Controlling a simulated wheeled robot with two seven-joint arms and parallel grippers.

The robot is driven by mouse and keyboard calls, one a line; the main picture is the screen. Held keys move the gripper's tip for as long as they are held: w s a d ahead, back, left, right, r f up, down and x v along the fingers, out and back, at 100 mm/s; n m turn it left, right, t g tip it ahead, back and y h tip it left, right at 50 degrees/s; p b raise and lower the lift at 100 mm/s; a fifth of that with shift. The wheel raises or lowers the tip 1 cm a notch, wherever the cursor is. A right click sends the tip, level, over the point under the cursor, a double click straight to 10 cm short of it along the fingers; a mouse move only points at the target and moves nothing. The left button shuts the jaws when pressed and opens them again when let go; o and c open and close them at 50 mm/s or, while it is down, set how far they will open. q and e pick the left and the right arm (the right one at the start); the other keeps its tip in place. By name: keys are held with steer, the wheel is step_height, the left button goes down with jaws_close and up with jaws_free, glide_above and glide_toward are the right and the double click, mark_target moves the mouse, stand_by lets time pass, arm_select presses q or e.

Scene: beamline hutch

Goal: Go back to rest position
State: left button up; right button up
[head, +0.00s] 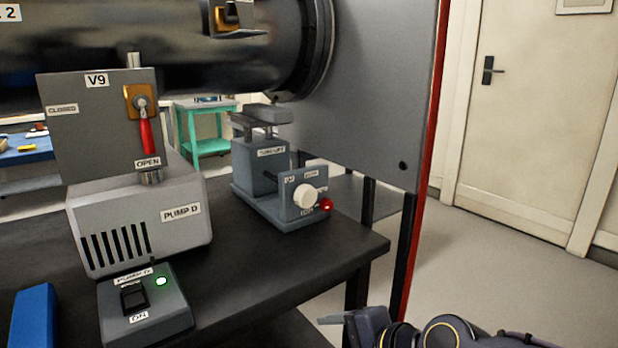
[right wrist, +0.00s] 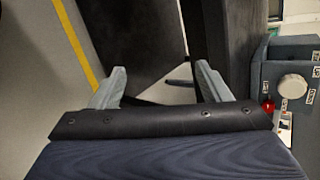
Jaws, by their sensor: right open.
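My right gripper (head: 338,320) is at the bottom edge of the head view, right of the black bench and apart from it. In the right wrist view my right gripper (right wrist: 160,68) is open, with two grey fingers spread and nothing between them. The right arm runs out of the head view at the lower right. My left gripper is not in view.
A black bench (head: 270,272) holds the PUMP D box (head: 150,222), a switch box (head: 145,310) with a lit green lamp, and a lift unit (head: 303,200) with a white knob. The V9 red handle (head: 147,138) points at OPEN. Floor (head: 490,280) at right is clear.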

steer(key=s+d+f+n+g+h, duration=0.1)
steer(key=s+d+f+n, duration=0.2)
steer(key=s+d, duration=0.25)
steer(key=s+d+f+n+h, duration=0.2)
steer(key=s+d+n, duration=0.2)
steer(key=s+d, duration=0.15)
steer(key=s+d+f+n+g+h, duration=0.1)
steer(key=s+d+f+n, duration=0.2)
steer(key=s+d, duration=0.25)
step_height(320, 180, up, 37)
steer(key=p, duration=3.7)
steer(key=shift+s+a+r, duration=0.2)
steer(key=shift+s+a, duration=0.05)
